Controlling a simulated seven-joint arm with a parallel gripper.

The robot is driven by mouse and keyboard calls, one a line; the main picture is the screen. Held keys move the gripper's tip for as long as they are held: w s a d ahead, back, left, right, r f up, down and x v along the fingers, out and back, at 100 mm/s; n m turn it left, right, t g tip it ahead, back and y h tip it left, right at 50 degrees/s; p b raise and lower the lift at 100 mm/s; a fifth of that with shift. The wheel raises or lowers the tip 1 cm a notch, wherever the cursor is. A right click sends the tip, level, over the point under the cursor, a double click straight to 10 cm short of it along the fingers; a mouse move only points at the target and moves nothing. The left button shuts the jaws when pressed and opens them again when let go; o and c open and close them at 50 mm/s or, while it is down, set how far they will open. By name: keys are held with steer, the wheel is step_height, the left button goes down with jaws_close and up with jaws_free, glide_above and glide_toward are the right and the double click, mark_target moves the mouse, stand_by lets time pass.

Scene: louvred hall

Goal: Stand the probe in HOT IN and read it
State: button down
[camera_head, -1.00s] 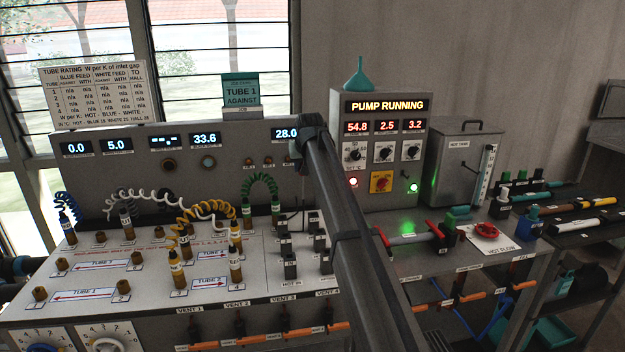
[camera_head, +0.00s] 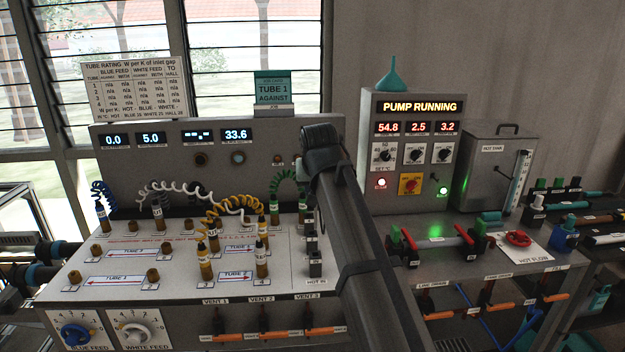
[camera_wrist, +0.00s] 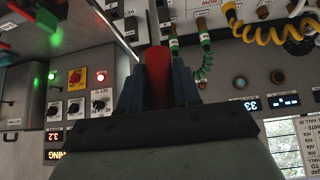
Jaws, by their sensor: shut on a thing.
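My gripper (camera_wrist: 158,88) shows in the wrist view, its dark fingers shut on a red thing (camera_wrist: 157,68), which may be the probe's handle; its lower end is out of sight. In the head view my arm hides the gripper and what it holds. The small dark HOT IN socket block (camera_head: 315,265) stands at the bench's right side, with its label in front, just left of my arm. Similar blocks stand behind it, partly hidden. The panel displays read 0.0, 5.0, dashes and 33.6 (camera_head: 236,135); any display further right is hidden by my arm.
Yellow, white, blue and green coiled leads (camera_head: 235,208) rise from plugs on the bench. A green card (camera_head: 272,88) reads TUBE 1 AGAINST. The pump box (camera_head: 415,150) reads PUMP RUNNING, 54.8, 2.5 and 3.2. A grey hot tank (camera_head: 490,170) and red-ended pipework (camera_head: 435,242) stand right.

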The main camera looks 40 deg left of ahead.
mark_target(316, 210)
steer(key=shift+f, duration=3.55)
